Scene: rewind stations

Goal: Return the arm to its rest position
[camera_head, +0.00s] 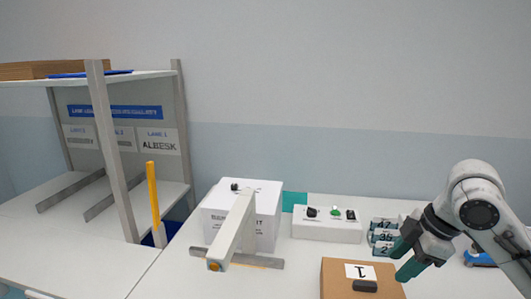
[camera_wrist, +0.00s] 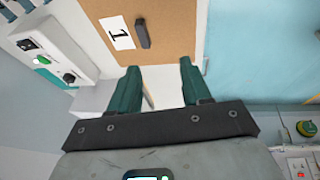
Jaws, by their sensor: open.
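My gripper (camera_head: 406,256) is at the right in the head view, with two dark green fingers spread apart. It is beside the right edge of a brown box (camera_head: 335,285) with a white label reading 1. In the wrist view the fingers of my gripper (camera_wrist: 162,88) are apart with nothing between them. The brown box (camera_wrist: 180,40) with its label and a dark grey block (camera_wrist: 142,33) lies beyond the fingertips. I cannot tell whether the fingers touch the box.
A white machine (camera_head: 265,215) with a grey arm stands mid-table. A shelf rack (camera_head: 105,95) and a yellow post (camera_head: 153,195) stand at the left. A blue item (camera_head: 480,259) lies at the right.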

